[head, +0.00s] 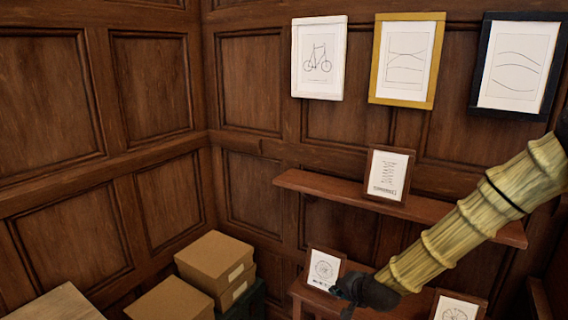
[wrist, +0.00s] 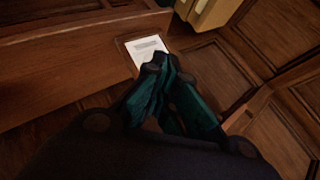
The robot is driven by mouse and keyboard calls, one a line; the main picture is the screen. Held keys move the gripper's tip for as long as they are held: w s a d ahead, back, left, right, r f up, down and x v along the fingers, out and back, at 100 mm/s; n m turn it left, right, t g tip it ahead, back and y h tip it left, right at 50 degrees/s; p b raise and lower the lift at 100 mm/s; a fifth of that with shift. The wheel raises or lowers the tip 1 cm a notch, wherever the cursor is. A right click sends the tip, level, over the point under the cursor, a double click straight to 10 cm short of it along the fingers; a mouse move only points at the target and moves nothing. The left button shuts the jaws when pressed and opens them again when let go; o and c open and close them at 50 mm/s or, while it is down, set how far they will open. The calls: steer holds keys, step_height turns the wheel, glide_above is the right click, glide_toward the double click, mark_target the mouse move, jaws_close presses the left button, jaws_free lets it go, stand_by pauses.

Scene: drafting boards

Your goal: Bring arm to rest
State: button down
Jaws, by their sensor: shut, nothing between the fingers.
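My arm (head: 470,215) reaches in from the right edge in the head view, slanting down to the left, with a yellow bamboo-like surface. My gripper (head: 348,292) is dark and sits at its lower end, in front of the lower shelf and beside a small framed wheel drawing (head: 324,268). In the wrist view my gripper (wrist: 168,68) shows dark green fingers drawn together, shut and empty. Beyond the fingertips a framed sheet (wrist: 147,50) is partly covered. I cannot tell whether the gripper touches the shelf or frame.
An upper shelf (head: 290,181) holds a framed text sheet (head: 388,176). Another framed drawing (head: 457,309) stands at the bottom. Cardboard boxes (head: 215,258) are stacked in the corner. A pale tabletop (head: 55,305) is at lower left. A bicycle picture (head: 318,58) and other frames hang above.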

steer(key=s+d+f+n+g+h, duration=0.1)
steer(key=s+f+n+g, duration=0.35)
steer(key=s+f, duration=1.65)
steer(key=s+d+f+n+g+h, duration=0.1)
steer(key=s+d+f+n+g, duration=0.1)
steer(key=s, duration=1)
steer(key=s+d+f+n+g+h, duration=0.1)
steer(key=s+d+f+g, duration=0.2)
steer(key=s, duration=0.9)
steer(key=shift+s+d+f+n, duration=0.25)
steer(key=shift+s+f+n, duration=0.15)
steer(key=shift+f, duration=0.4)
